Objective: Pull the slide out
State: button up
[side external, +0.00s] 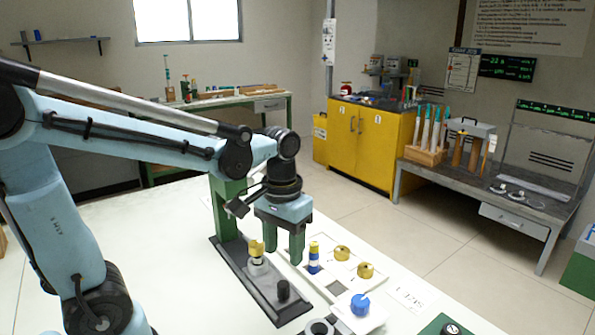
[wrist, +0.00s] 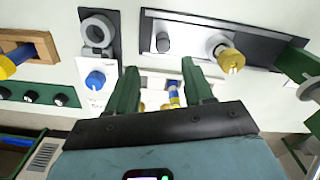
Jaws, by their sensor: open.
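The slide (side external: 265,284) is a grey plate lying in a dark base (side external: 231,262) below a green post. A black knob (side external: 283,290) stands at its front end, and a pale holder with a yellow-topped piece (side external: 257,250) stands farther back. In the wrist view the slide (wrist: 190,47) runs across the top, with the knob (wrist: 163,42) at left and the yellow piece (wrist: 231,60) at right. My gripper (side external: 284,255) points down, open, its green fingers above and beside the slide. In the wrist view my gripper (wrist: 163,82) has nothing clearly held between its fingers.
A blue-and-yellow rod (side external: 314,258) stands upright close right of my fingers, beside two brass pieces (side external: 342,253) (side external: 365,270) on a pale tray. A blue knob (side external: 360,305) and a grey ring fixture (side external: 319,327) are nearer the front. The left tabletop is clear.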

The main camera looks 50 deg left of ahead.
jog(key=shift+r, duration=1.05)
jog(key=m+t, duration=0.1)
jog(key=t, duration=0.1)
jog(key=d+m+t, duration=0.1)
jog(key=t, duration=0.1)
jog(key=s+d+f+m+t, duration=0.1)
jog(key=t, duration=0.2)
jog(key=shift+m, duration=0.3)
